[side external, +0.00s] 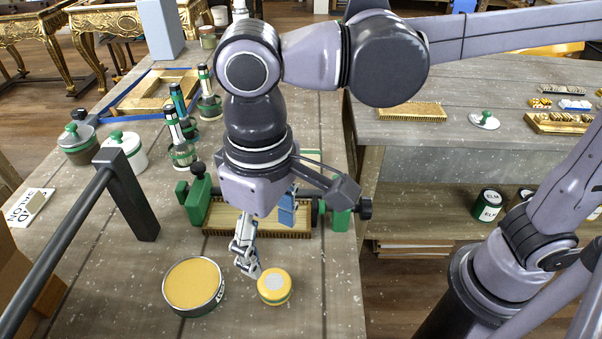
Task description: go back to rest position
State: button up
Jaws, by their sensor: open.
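My gripper (266,246) points down over the grey wooden bench in the middle of the side external view. Its fingers are apart and I see nothing held between them. One fingertip shows just above and left of a small yellow jar with a pale round top (274,285); I cannot tell whether they touch. A round tin with a yellow top (193,285) stands left of the jar. Behind the fingers, a gilded ribbed piece (222,221) sits between green clamps (196,200); my wrist hides much of it.
A black rail (128,195) stands at the front left. Slim dark bottles with green bands (181,141) and lidded pots (123,148) stand at the back left, near a gilt frame (155,92). A second bench (470,150) is at right. Bare bench lies right of the jar.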

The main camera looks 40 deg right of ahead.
aim_at(275, 282)
jog(key=shift+f, duration=0.15)
notch_tip(275, 282, down, 12)
jog(key=shift+f, duration=0.1)
dwell(0.6)
jog(key=shift+r, duration=0.25)
